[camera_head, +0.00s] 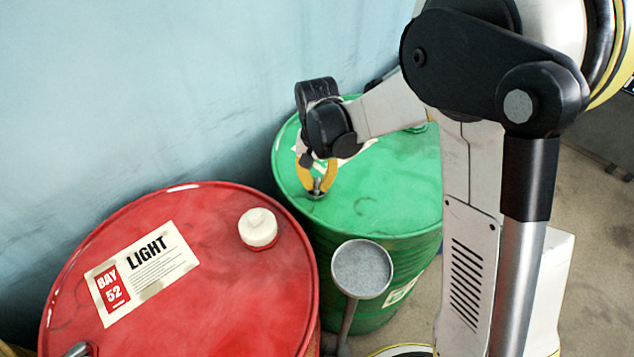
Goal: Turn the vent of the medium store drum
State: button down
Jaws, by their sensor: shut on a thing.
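A green drum (385,205) stands behind and to the right of a red drum. The white label on its top is mostly hidden by my arm, so its wording cannot be read. A small grey metal vent (316,194) stands on the green drum's top near its left front edge. My gripper (317,184) points down over this drum, with its yellow fingers shut on the vent from both sides.
The red drum (215,295), labelled LIGHT, BAY 52, fills the lower left, with a white cap (259,227) and a metal fitting (78,349) on top. A round grey disc on a stem (362,268) stands in front of the green drum. A blue wall (130,90) rises behind.

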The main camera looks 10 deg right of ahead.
aim_at(317, 183)
jog(key=n, duration=0.4)
jog(key=shift+n, duration=2.6)
jog(key=c, duration=1.4)
grip_release()
notch_tip(317, 183, up, 12)
